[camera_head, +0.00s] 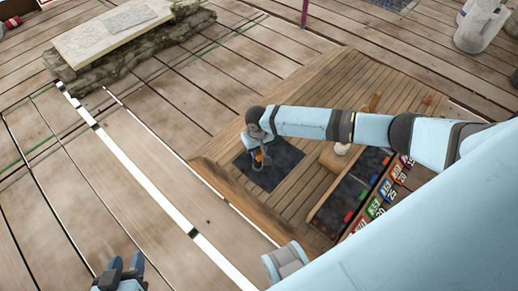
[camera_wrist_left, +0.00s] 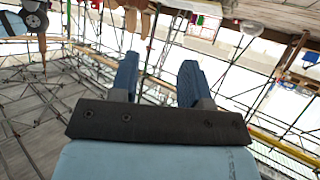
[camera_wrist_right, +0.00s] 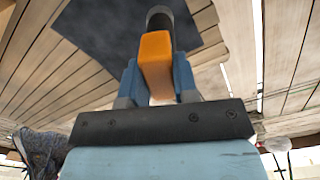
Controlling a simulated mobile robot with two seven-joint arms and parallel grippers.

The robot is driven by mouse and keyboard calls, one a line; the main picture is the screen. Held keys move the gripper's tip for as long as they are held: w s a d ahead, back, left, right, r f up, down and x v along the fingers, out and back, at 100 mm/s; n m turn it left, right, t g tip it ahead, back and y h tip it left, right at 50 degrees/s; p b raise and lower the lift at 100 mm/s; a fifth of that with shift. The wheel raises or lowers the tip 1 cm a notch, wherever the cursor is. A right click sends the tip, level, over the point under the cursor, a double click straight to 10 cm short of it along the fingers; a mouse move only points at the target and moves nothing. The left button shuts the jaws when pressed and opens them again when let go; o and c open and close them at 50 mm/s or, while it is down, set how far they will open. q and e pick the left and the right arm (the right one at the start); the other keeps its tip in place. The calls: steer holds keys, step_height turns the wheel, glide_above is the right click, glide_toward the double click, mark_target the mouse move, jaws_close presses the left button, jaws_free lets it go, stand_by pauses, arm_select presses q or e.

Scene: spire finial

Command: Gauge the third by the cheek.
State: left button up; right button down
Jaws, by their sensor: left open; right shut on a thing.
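My right gripper (camera_head: 258,153) is over the dark square mat (camera_head: 283,172) on the wooden table. In the right wrist view its blue fingers (camera_wrist_right: 158,82) are shut on an orange block-like handle (camera_wrist_right: 156,62). A dark cylindrical end (camera_wrist_right: 160,18) shows beyond the handle, over the dark mat. I cannot tell whether the held tool touches the mat. My left gripper (camera_head: 125,268) is low at the left, away from the table. In the left wrist view its fingers (camera_wrist_left: 158,82) are apart with nothing between them. Which thing the task calls third or cheek is not clear.
A dark tray (camera_head: 325,222) with small coloured pieces lies right of the mat, beside a row of coloured number cards (camera_head: 377,207). A stone slab (camera_head: 118,27) stands far left. The plank floor between is clear.

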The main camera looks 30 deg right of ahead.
steer(key=shift+f+b, duration=0.6)
steer(key=shift+f, duration=1.5)
steer(key=c, duration=0.8)
jaws_free()
step_height(320, 180, up, 14)
steer(key=p, duration=0.4)
steer(key=shift+f, duration=0.1)
